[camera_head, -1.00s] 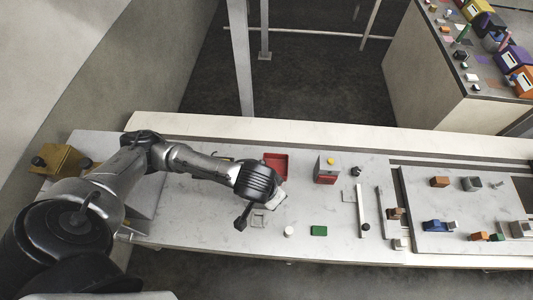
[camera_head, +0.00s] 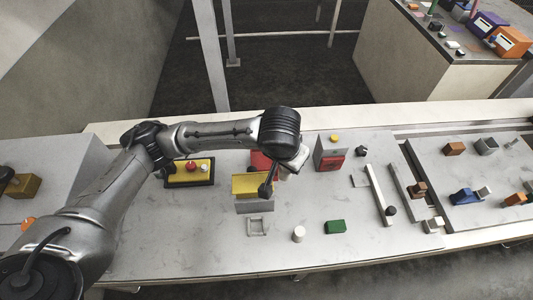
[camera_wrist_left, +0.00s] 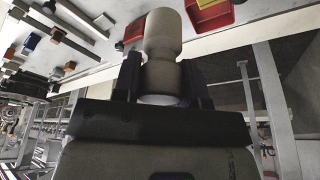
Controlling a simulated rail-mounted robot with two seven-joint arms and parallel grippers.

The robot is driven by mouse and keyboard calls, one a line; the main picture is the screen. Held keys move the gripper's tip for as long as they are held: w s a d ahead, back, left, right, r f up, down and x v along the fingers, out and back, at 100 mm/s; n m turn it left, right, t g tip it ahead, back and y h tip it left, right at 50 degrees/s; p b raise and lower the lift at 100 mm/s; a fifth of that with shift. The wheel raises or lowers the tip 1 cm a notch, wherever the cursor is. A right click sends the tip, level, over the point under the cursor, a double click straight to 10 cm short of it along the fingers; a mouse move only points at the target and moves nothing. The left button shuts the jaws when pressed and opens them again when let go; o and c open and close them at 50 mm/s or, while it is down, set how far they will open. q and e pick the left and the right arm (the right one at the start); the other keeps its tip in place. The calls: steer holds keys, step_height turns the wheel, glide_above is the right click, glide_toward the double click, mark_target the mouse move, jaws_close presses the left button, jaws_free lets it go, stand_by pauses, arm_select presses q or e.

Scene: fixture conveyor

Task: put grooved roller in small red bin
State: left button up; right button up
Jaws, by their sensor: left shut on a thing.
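My left gripper (camera_wrist_left: 158,82) is shut on the grooved roller (camera_wrist_left: 163,38), a pale grey-beige spool shape with a narrower waist, which sticks out beyond the fingers in the left wrist view. In the head view the gripper (camera_head: 297,160) hangs above the table; the roller is not clearly made out there. The small red bin (camera_head: 258,160) lies behind and left of the gripper, partly hidden by my arm. It also appears red near the top right of the left wrist view (camera_wrist_left: 222,18), beyond the roller. My right gripper is not in view.
A yellow-topped grey block (camera_head: 253,204) stands in front of the bin. A grey box with a red front (camera_head: 332,163) stands to the right. A white cylinder (camera_head: 298,234) and a green block (camera_head: 335,227) stand in front. The front left tabletop is clear.

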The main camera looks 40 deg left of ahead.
arm_select(q)
steer(key=w+a+f+n+b, duration=0.2)
steer(key=w+f+b, duration=0.2)
steer(key=w+f, duration=0.1)
steer(key=n+g+y, duration=0.1)
steer(key=n+y, duration=0.1)
steer(key=n, duration=0.5)
glide_above(267, 162)
step_height(267, 162, down, 16)
steer(key=f, duration=0.1)
steer(key=shift+s+a+r, duration=0.1)
steer(key=shift+r, duration=0.15)
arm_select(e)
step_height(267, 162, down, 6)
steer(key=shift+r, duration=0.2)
arm_select(q)
steer(key=shift+r, duration=0.1)
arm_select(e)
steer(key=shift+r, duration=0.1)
arm_select(q)
step_height(267, 162, down, 5)
steer(key=shift+f, duration=0.95)
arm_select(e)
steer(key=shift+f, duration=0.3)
